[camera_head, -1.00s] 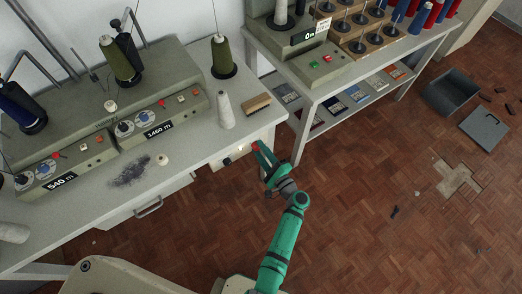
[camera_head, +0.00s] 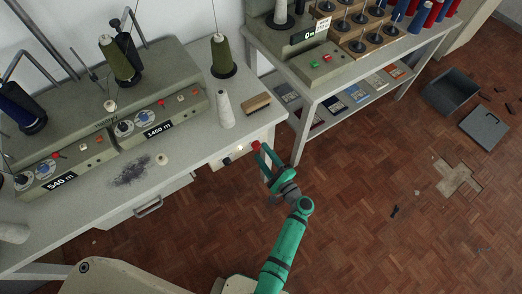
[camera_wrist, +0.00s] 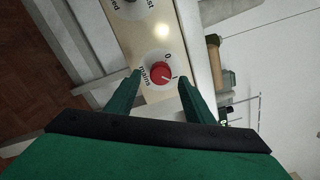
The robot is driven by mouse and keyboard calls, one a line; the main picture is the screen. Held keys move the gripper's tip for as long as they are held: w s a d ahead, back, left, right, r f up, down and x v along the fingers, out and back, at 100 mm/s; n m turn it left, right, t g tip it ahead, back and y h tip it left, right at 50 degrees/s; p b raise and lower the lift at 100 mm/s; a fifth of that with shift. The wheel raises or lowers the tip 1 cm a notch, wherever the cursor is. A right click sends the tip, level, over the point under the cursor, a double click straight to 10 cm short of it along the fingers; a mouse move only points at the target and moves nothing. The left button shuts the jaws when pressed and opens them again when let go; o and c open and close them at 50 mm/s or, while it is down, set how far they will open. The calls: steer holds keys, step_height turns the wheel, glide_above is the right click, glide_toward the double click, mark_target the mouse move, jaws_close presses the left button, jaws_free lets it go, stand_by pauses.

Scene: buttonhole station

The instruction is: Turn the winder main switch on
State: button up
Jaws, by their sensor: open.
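The red mains knob (camera_wrist: 160,72) sits on a cream panel under the table's front edge. In the wrist view it bears the word "mains" and marks "0" and "I". A pale line on the knob appears to point lower right, towards the "I". My gripper (camera_wrist: 160,77) is open, with one finger on each side of the knob and gaps between. In the head view the red knob (camera_head: 256,145) shows just beyond the fingertips of my gripper (camera_head: 267,152).
The winder table (camera_head: 205,165) carries the winding units, a white cone (camera_head: 224,110) and a brush (camera_head: 256,103). A drawer handle (camera_head: 148,206) juts out at the front. A shelved bench (camera_head: 330,90) stands to the right.

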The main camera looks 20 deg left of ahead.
steer(key=v, duration=0.8)
stand_by(0.4)
